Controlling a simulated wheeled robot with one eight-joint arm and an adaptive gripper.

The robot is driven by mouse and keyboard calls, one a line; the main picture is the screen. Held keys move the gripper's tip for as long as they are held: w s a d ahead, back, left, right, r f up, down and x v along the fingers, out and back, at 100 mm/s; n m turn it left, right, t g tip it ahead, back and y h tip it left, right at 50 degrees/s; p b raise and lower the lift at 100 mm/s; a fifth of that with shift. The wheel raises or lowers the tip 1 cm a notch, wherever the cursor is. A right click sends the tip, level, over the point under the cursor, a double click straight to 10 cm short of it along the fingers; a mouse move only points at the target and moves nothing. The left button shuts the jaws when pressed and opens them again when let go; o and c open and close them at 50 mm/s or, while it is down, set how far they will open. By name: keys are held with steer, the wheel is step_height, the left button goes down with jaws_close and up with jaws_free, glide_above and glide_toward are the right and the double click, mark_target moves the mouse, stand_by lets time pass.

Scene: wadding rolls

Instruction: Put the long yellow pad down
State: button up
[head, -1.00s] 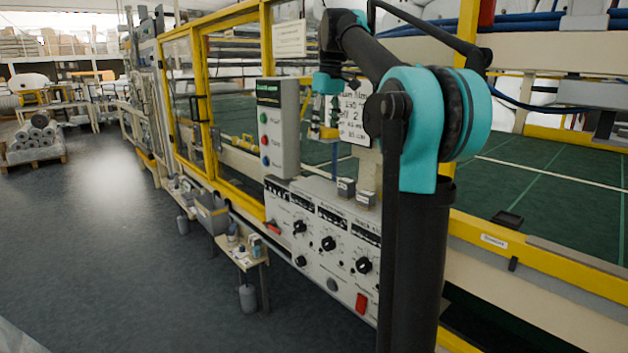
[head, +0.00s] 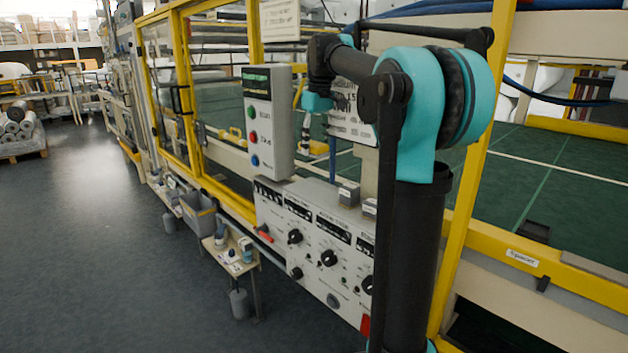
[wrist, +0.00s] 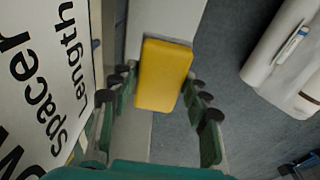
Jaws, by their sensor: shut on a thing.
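The yellow pad (wrist: 163,75) is a rounded yellow block in the middle of the wrist view, between the two fingers of my gripper (wrist: 160,88). My gripper is shut on it. The pad's far end lies in front of a pale surface and the grey floor; I cannot tell whether it touches anything. In the head view my arm reaches toward the machine's control panel, and the pad and fingertips cannot be made out there.
A white sign (wrist: 40,75) stands close on the left in the wrist view. A white rounded object (wrist: 285,60) is at right. The control panel (head: 310,245), yellow frame (head: 190,90) and a small side table (head: 232,262) stand ahead. Open floor (head: 100,240) lies at left.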

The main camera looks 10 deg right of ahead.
mark_target(313, 189)
step_height(313, 189, down, 11)
steer(key=shift+f, duration=0.2)
stand_by(0.3)
steer(key=shift+f, duration=0.15)
steer(key=o, duration=1)
steer(key=r, duration=0.4)
steer(key=s+r, duration=0.1)
steer(key=r, duration=0.7)
steer(key=shift+s+d+r, duration=0.15)
steer(key=shift+d, duration=0.25)
